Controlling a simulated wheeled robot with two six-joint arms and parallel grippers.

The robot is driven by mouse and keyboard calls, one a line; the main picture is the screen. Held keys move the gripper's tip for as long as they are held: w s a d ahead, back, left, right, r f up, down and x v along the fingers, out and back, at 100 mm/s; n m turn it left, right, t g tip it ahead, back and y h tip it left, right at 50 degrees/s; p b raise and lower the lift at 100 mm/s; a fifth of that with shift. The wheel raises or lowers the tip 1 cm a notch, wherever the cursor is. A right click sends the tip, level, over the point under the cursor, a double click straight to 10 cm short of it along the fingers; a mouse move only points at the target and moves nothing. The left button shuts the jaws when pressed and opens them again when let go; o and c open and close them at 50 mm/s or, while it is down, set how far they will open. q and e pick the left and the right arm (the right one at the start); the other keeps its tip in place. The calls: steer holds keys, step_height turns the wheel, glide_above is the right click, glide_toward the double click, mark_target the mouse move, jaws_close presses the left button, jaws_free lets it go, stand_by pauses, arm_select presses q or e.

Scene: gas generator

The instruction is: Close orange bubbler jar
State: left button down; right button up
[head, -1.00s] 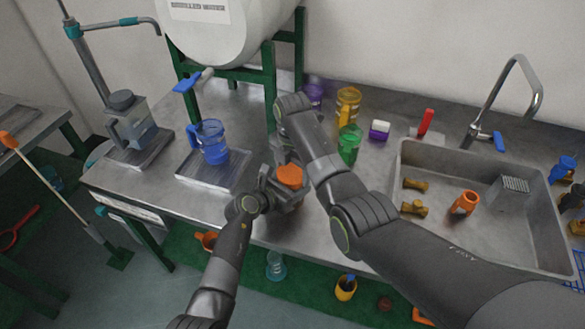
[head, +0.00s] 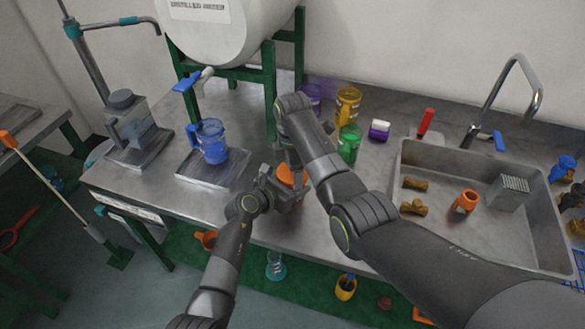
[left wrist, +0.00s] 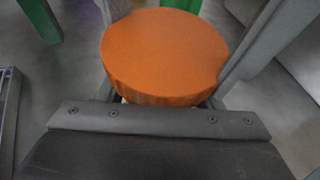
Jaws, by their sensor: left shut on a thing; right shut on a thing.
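The orange bubbler jar (head: 286,176) is above the front part of the metal bench in the head view, mostly covered by my grippers. Its round orange lid, with a ribbed edge, fills the middle of the left wrist view (left wrist: 165,55) and looks level. My left gripper (head: 279,190) is shut on the jar from the front left, below the lid. My right gripper (head: 288,155) comes from behind and above and is shut at the lid; grey finger parts flank it in the left wrist view. The contact and any gap under the lid are hidden.
Green (head: 349,144), yellow (head: 347,104) and purple (head: 312,97) jars stand behind my right arm. The sink (head: 480,215) holds loose fittings. The bench is clear around the blue jar's plate.

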steer(key=o, duration=1.1)
steer(key=shift+r, duration=2.25)
steer(key=shift+o, duration=0.8)
arm_select(q)
steer(key=shift+c, duration=1.6)
jaws_free()
